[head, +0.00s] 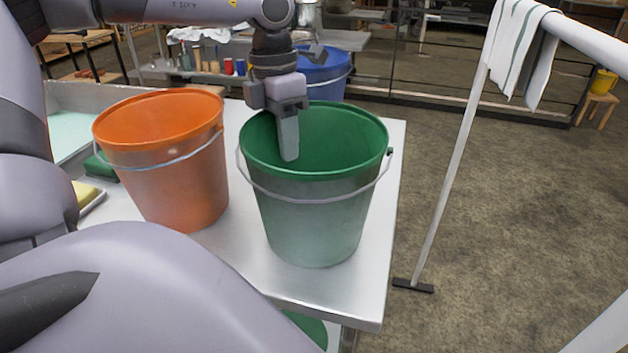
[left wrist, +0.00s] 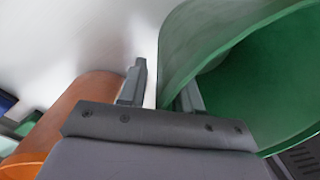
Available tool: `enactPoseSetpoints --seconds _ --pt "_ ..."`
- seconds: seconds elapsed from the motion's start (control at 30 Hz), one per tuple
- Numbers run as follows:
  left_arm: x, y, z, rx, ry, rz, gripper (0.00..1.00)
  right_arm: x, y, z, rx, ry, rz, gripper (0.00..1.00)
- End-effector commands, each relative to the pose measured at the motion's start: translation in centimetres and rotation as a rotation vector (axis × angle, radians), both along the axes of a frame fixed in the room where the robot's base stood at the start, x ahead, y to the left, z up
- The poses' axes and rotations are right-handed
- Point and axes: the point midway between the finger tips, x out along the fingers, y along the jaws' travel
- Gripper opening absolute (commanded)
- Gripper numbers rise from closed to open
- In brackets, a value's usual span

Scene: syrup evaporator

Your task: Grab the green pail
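The green pail (head: 312,222) stands upright on the metal table, with its wire handle hanging down on the near side. My left gripper (head: 288,148) points down at the pail's rim, with one finger showing against the inside of the pail. In the left wrist view the two fingers of the gripper (left wrist: 162,84) stand apart. The green pail's wall (left wrist: 205,38) runs between them, with the right finger on the inner side and the left finger outside. Contact with the wall cannot be told. My right gripper is not in view.
An orange pail (head: 172,178) stands close left of the green one, and a blue pail (head: 325,76) behind it. The table (head: 383,205) ends just right of the green pail. A rail with a striped towel (head: 522,45) stands at right; floor lies between.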

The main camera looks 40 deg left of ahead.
Motion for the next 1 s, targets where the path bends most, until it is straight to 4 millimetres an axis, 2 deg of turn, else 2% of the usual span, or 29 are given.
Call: enactPoseSetpoints --seconds 0.03,0.07,0.13,0.17,1.0 --pt "0.00 0.01 0.04 0.000 0.000 0.000 0.33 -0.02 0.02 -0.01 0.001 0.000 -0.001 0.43" --pt "0.01 0.01 0.05 0.000 0.000 0.000 0.27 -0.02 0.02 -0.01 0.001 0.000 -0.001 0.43" --pt "0.01 0.01 0.06 0.000 0.000 0.000 0.04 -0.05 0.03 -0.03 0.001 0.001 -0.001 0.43" --pt "0.01 0.01 0.07 0.000 0.000 0.000 0.00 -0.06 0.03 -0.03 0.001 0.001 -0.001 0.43" --pt "0.03 0.01 0.14 0.000 -0.001 0.000 0.00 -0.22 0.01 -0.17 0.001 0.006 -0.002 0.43"
